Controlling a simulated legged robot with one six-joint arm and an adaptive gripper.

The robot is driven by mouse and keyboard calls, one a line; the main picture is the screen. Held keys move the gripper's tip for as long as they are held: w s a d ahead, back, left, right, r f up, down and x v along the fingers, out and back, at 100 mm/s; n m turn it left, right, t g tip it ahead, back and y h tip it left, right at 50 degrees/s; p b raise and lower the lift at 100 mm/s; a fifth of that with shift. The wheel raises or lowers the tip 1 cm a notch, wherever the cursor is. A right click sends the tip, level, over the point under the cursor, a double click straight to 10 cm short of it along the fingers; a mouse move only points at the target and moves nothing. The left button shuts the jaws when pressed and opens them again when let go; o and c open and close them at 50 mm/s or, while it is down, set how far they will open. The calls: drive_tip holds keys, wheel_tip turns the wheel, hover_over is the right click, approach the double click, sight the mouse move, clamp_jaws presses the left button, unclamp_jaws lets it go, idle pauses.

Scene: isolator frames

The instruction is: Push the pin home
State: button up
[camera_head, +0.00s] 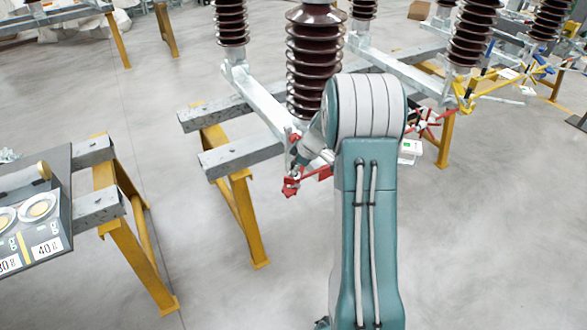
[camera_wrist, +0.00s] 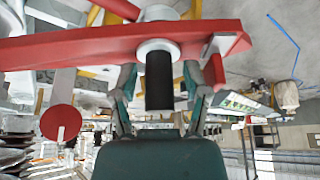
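In the wrist view a black cylindrical pin (camera_wrist: 159,82) sticks out of a white collar (camera_wrist: 158,47) on a red bar (camera_wrist: 80,48), pointing toward my gripper's palm. My gripper (camera_wrist: 160,85) has one finger on each side of the pin. A visible gap separates each finger from the pin, so the gripper is open around it. The fingertips reach up close to the red bar; I cannot tell if they touch it. In the head view my arm hides most of the gripper, and red parts (camera_head: 291,187) show at its left. I cannot make out the pin there.
Brown ribbed insulators (camera_head: 314,60) stand on grey beams (camera_head: 240,158) with yellow legs (camera_head: 245,220), close around my arm. Another red linkage (camera_head: 425,122) is at the right. Open concrete floor lies in front.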

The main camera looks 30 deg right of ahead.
drive_tip(key=shift+r, duration=0.1)
drive_tip(key=v, duration=1.1)
drive_tip(key=shift+d+r, duration=0.25)
drive_tip(key=shift+r, duration=0.1)
drive_tip(key=shift+s, duration=0.1)
drive_tip(key=s+a+r+m+h, duration=0.1)
drive_tip(key=s+a+r+m, duration=0.2)
drive_tip(key=s+a+r, duration=0.55)
drive_tip(key=s+a+r+m+h, duration=0.2)
drive_tip(key=s+a+r, duration=0.3)
drive_tip(key=a, duration=0.6)
drive_tip(key=s+a+f+m+t, duration=0.2)
drive_tip(key=s+a+m, duration=0.2)
drive_tip(key=s, duration=0.7)
drive_tip(key=shift+s+h, duration=0.3)
